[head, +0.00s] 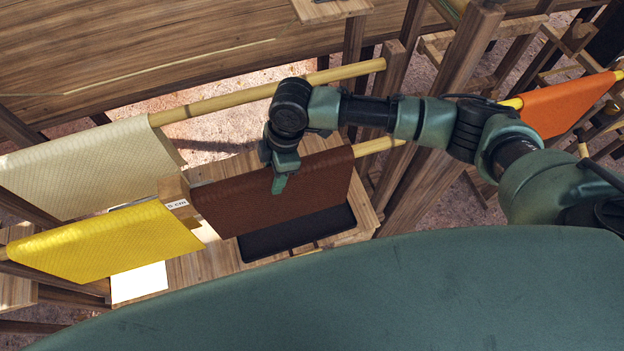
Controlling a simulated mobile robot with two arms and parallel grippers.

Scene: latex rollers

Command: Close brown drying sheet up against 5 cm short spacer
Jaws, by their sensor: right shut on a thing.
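The brown drying sheet (318,193) hangs folded over the front bamboo pole. My left gripper is not in view.
A cream sheet (85,168) hangs on the rear bamboo pole (260,92). An orange sheet (568,103) hangs at the far right. Below the brown sheet lies a dark tray (296,232) on a wooden surface. A wooden post (432,115) stands right of the brown sheet.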

